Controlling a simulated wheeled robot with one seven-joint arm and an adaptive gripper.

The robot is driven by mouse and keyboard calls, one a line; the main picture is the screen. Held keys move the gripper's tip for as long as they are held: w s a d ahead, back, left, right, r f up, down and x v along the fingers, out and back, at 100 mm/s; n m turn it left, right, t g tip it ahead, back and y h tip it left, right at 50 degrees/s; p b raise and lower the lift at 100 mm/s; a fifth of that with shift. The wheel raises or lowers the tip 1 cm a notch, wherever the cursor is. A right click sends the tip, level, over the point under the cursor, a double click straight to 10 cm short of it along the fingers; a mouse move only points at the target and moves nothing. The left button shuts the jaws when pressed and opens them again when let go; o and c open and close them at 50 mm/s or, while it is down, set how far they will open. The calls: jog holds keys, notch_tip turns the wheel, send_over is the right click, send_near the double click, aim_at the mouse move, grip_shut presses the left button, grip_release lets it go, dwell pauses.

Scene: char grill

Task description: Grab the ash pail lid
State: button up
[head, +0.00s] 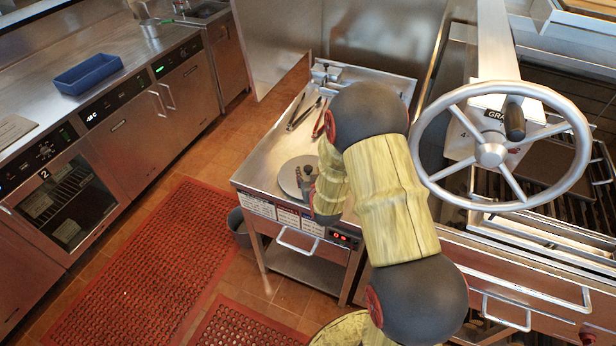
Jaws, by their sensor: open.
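A round grey lid (288,178), which looks like the ash pail lid, lies flat on the steel side table near its front left corner. My gripper (303,180) is over the lid's right part, and the jaws are open. I cannot tell whether the fingers touch the lid. A dark grey pail (240,232) stands on the floor beside the table's left front leg, partly hidden by the table.
Tongs (304,113) and other tools lie farther back on the side table (262,150). A grill with a large handwheel (490,153) stands close on the right. A counter with a blue tray (88,73) is at left. Red mats (150,260) cover the aisle floor.

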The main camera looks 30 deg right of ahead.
aim_at(308, 168)
jog(key=shift+x, duration=2.7)
jog(key=shift+d+r, duration=0.1)
jog(key=shift+c, duration=1.2)
grip_shut()
